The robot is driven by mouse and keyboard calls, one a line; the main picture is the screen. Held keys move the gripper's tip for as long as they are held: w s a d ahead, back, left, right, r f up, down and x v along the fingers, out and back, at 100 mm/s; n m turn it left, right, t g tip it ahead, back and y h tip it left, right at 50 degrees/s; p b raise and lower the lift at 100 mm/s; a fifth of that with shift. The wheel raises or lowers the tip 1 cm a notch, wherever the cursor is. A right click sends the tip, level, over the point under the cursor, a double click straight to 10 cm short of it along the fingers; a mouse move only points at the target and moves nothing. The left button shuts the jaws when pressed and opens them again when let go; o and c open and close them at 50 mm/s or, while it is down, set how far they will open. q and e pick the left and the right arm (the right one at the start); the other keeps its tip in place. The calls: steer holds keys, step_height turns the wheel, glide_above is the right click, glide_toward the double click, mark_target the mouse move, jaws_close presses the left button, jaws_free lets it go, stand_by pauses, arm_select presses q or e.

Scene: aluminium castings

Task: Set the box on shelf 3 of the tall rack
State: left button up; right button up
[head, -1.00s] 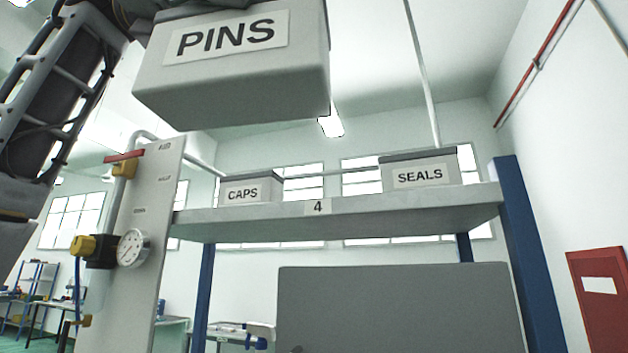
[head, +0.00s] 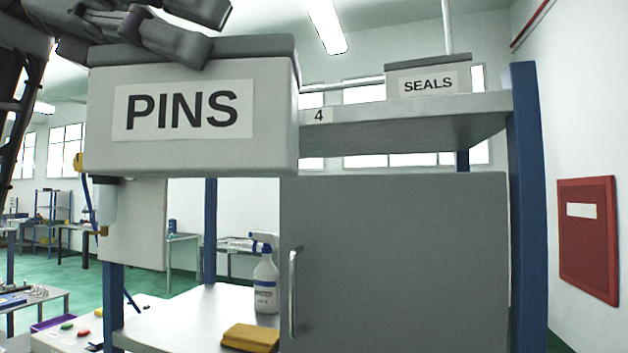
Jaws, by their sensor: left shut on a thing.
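A light grey box labelled PINS (head: 200,115), with a darker grey lid, hangs large in the upper left of the head view. My left gripper (head: 205,42) is shut on it at the top, by the lid. The tall rack has blue posts (head: 528,210) and an upper shelf labelled 4 (head: 420,130). A lower shelf (head: 190,305) shows beneath; I see no number on it. A grey door panel (head: 400,260) with an upright handle (head: 293,290) covers the right part of the space between them. My right gripper is not in view.
A spray bottle (head: 265,285) and a yellow sponge-like block (head: 250,337) stand on the lower shelf beside the door. A SEALS box (head: 428,78) sits on shelf 4. The lower shelf's left part looks bare. A red wall cabinet (head: 588,238) is at right.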

arm_select(q)
steer(key=w+a+f+n+t, duration=0.2)
steer(key=w+a+f, duration=0.2)
steer(key=f, duration=1.8)
steer(key=w+a+f+n+t+y, duration=0.1)
steer(key=w+f, duration=0.8)
steer(key=f, duration=1.3)
steer(key=w+a+f+n+t+y, duration=0.1)
steer(key=w+a+f+n+t, duration=0.3)
steer(key=f, duration=1.8)
steer(key=w+a+t, duration=0.1)
steer(key=w+a, duration=0.1)
steer(key=a, duration=0.2)
steer(key=shift+w, duration=0.2)
steer(key=shift+w+r, duration=0.1)
steer(key=shift+f, duration=0.25)
stand_by(0.5)
